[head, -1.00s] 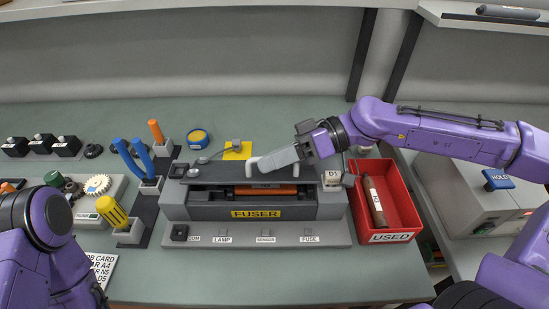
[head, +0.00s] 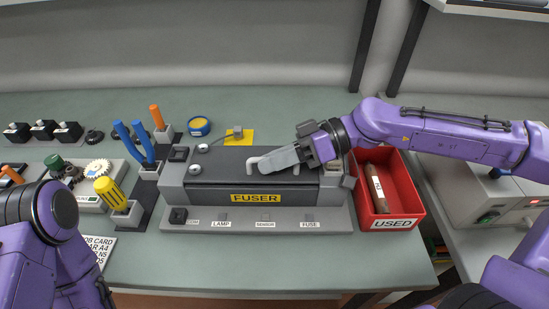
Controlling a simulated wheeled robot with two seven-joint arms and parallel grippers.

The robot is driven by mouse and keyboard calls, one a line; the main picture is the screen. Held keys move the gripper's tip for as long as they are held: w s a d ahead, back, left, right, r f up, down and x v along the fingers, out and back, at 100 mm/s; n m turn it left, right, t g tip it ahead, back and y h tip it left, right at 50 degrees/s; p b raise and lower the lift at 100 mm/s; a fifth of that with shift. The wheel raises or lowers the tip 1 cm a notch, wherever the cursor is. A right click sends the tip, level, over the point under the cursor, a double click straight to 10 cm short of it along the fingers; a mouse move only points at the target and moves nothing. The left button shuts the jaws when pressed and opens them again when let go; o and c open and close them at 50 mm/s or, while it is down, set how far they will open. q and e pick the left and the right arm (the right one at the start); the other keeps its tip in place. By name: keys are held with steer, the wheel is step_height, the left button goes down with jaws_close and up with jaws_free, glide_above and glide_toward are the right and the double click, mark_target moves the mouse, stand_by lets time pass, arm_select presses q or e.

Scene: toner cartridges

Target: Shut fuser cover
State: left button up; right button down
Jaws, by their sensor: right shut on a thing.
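The fuser unit (head: 255,198) is a grey box with a yellow FUSER label, standing on a grey base panel on the bench. Its dark cover (head: 222,165) lies down flat over the top, and no orange interior shows. A light handle (head: 254,163) sits on the cover. My right gripper (head: 268,163) is at this handle from the right, its fingers shut on it and hiding part of it. My left arm is at the lower left; its gripper is outside the view.
Tool stands with blue-handled pliers (head: 142,143) and a yellow-handled driver (head: 109,192) stand to the left. The bench front is clear.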

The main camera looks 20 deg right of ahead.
steer(key=c, duration=1.2)
jaws_free()
steer(key=shift+o, duration=0.2)
steer(key=v, duration=1)
steer(key=shift+d+r+p, duration=0.1)
steer(key=shift+d+p, duration=0.1)
steer(key=shift+p, duration=0.1)
